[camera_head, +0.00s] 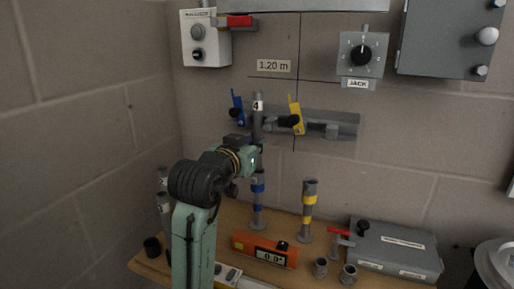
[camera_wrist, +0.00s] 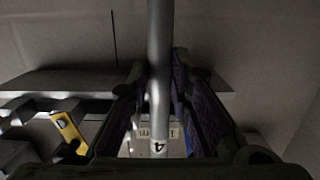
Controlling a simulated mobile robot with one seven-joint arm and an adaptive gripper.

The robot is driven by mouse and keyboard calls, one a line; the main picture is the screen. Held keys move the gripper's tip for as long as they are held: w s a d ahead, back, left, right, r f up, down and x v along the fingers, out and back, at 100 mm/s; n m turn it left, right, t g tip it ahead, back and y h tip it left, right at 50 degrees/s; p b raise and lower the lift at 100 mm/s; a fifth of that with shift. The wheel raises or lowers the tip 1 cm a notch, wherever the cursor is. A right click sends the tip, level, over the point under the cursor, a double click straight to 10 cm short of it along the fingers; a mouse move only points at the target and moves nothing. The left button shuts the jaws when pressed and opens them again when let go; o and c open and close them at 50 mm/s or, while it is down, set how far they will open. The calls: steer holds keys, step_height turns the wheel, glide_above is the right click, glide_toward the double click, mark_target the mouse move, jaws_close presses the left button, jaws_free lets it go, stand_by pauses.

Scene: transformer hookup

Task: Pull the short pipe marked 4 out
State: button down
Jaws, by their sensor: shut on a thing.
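The short grey pipe marked 4 (camera_head: 258,104) stands upright in front of the wall rail, its white label near the top. My gripper (camera_head: 257,157) is shut on this pipe below the label. In the wrist view the pipe (camera_wrist: 159,40) runs between both fingers (camera_wrist: 160,90), with the label 4 near the bottom. A blue-banded post (camera_head: 258,207) stands on the bench directly below the gripper. My gripper hides the pipe's lower part, so I cannot tell whether the pipe touches the post or the rail.
A blue lever (camera_head: 237,107) and a yellow lever (camera_head: 296,115) flank the pipe at the grey wall rail (camera_head: 343,126). A yellow-banded post (camera_head: 308,208) stands to the right. An orange level (camera_head: 265,250) and a grey case (camera_head: 396,248) lie on the bench.

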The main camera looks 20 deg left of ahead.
steer(key=shift+r, duration=0.3)
steer(key=s+p, duration=0.1)
steer(key=s, duration=1.2)
steer(key=shift+a, duration=0.2)
stand_by(0.5)
